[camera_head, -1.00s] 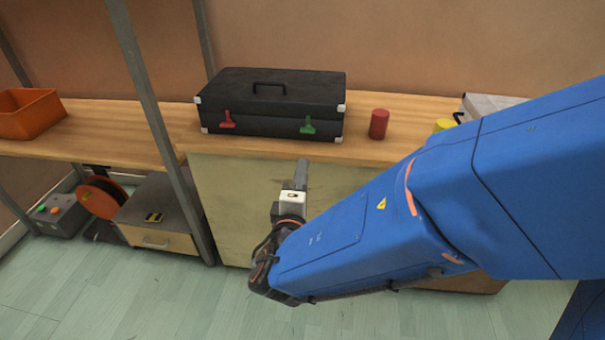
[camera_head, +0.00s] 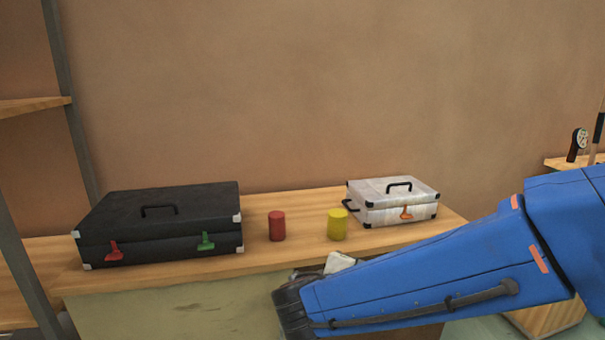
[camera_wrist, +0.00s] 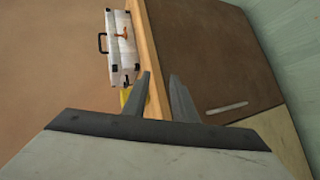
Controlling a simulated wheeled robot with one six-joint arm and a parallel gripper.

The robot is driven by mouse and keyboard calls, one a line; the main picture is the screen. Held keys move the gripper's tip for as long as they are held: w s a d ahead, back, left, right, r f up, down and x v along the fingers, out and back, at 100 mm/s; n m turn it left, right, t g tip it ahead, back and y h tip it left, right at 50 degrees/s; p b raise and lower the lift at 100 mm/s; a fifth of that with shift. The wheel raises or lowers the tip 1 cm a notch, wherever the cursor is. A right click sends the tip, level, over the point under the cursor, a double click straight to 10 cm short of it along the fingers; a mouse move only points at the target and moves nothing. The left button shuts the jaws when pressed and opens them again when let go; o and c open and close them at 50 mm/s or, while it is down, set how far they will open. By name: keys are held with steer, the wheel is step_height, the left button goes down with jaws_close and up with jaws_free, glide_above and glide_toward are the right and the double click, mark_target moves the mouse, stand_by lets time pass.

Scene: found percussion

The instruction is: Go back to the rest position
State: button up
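My blue arm (camera_head: 430,285) reaches in from the right in the head view, in front of the bench. My gripper (camera_wrist: 160,75) shows in the wrist view with its two grey fingers apart and nothing between them. In the head view the gripper is mostly hidden behind the arm's wrist, close to the bench's front edge.
On the bench (camera_head: 262,262) stand a black case (camera_head: 165,205), a red can (camera_head: 277,226), a yellow can (camera_head: 338,224) and a white case (camera_head: 385,190). A shelf post (camera_head: 72,110) rises at left.

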steer(key=s+d+f+m+g, duration=0.1)
steer(key=s+d+m+g, duration=0.15)
steer(key=d, duration=0.45)
steer(key=s+d+f+m+g, duration=0.1)
steer(key=s+d+m+g, duration=0.2)
steer(key=d, duration=0.4)
steer(key=s+d+m+g+y, duration=0.1)
steer(key=s+d+m+y, duration=0.2)
steer(key=s, duration=1.1)
steer(key=shift+r+m+y, duration=0.25)
steer(key=shift+m+y, duration=1.1)
steer(key=shift+y, duration=0.55)
steer(key=shift+s, duration=0.1)
